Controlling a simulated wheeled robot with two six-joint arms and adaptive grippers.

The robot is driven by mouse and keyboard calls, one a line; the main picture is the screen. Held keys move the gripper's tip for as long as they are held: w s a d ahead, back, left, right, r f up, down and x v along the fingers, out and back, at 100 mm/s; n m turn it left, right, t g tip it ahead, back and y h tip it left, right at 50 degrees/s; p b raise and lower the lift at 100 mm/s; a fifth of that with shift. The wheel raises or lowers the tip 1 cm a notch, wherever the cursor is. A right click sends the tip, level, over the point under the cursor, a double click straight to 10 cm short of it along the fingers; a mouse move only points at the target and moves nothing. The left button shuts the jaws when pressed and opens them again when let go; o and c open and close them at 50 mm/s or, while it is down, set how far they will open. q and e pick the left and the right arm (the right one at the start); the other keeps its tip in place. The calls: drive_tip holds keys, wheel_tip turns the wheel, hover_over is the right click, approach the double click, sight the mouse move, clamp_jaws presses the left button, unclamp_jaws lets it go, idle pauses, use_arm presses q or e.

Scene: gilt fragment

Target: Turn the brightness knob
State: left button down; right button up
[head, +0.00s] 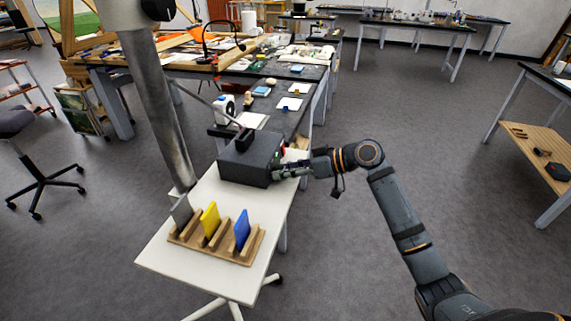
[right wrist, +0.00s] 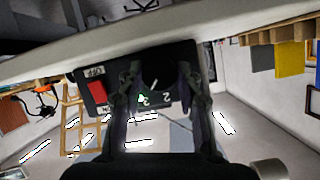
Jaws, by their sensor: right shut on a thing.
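A black box (head: 250,158) stands at the far end of a small white table (head: 205,193). In the right wrist view the box's control face (right wrist: 172,57) shows a red switch (right wrist: 97,93), the marks 2 and 3, and a dark round knob (right wrist: 152,82) with a pale pointer line. My right gripper (head: 281,173) reaches the box's right side from the right. In the right wrist view its two fingers (right wrist: 156,78) lie on either side of the knob and are shut on it. In the head view the gripper hides the knob. My left gripper is not in view.
A wooden rack (head: 215,240) with grey, yellow and blue plates stands on the near part of the white table. A grey metal pole (head: 158,100) rises at the table's left. A cluttered dark workbench (head: 275,105) lies behind.

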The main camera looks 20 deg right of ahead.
drive_tip(key=shift+w+m+g+y+p, duration=0.1)
drive_tip(key=shift+m+g+y+p, duration=0.2)
drive_tip(key=shift+m+g+p, duration=0.15)
idle(0.4)
drive_tip(key=o, duration=1.2)
drive_tip(key=shift+c, duration=0.2)
drive_tip(key=shift+d, duration=0.25)
drive_tip(key=v, duration=1.1)
drive_tip(key=shift+s+d, duration=0.15)
drive_tip(key=shift+s, duration=0.15)
